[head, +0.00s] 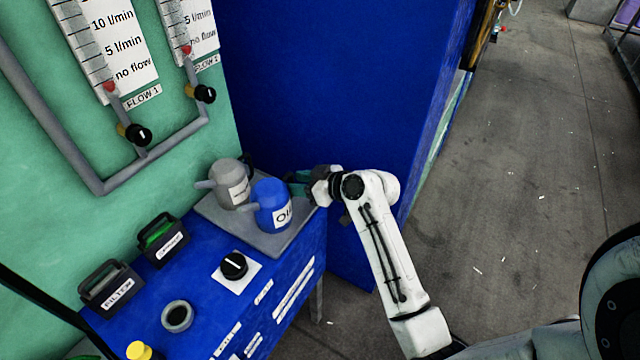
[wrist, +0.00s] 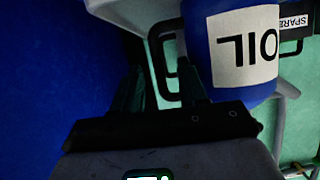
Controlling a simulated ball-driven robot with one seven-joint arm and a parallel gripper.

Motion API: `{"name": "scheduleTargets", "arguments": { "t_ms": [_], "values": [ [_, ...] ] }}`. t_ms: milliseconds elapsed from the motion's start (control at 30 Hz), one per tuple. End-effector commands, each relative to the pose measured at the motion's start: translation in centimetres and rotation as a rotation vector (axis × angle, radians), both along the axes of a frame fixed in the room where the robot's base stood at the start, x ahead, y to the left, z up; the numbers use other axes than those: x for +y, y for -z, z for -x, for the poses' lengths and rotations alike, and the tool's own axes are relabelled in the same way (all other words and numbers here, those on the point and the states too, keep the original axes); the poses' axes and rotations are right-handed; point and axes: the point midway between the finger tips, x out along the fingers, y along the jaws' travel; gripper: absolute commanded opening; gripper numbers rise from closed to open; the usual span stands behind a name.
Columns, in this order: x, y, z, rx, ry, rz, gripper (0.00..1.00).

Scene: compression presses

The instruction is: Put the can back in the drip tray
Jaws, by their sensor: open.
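The blue can labelled OIL (head: 271,205) stands upright on the flat grey drip tray (head: 264,246) at the right end of the blue bench, beside a grey can (head: 230,180). My gripper (head: 296,184) is just right of the blue can. In the wrist view, the blue can (wrist: 232,35) is to the right of my open gripper (wrist: 163,80). Its dark handle loop (wrist: 157,62) shows near and between the fingertips. I cannot tell whether the fingers touch it. Part of the tray (wrist: 125,12) shows behind.
Two dark carriers (head: 163,240), (head: 110,285), a black knob (head: 234,265), a round grey ring (head: 177,316) and a yellow-topped item (head: 139,350) are on the bench. A tall blue panel (head: 340,90) stands close behind my gripper. The floor (head: 520,180) at right is open.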

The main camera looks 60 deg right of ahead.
Motion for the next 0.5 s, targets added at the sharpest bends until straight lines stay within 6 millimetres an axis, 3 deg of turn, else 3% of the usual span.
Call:
{"name": "scheduleTargets", "arguments": {
  "t_ms": [300,500],
  "values": [
    [-0.4,-2.3,6.1,-0.002,0.003,0.000,0.42],
    [-0.5,-3.4,8.3,-0.001,0.002,0.000,0.42]
  ]
}}
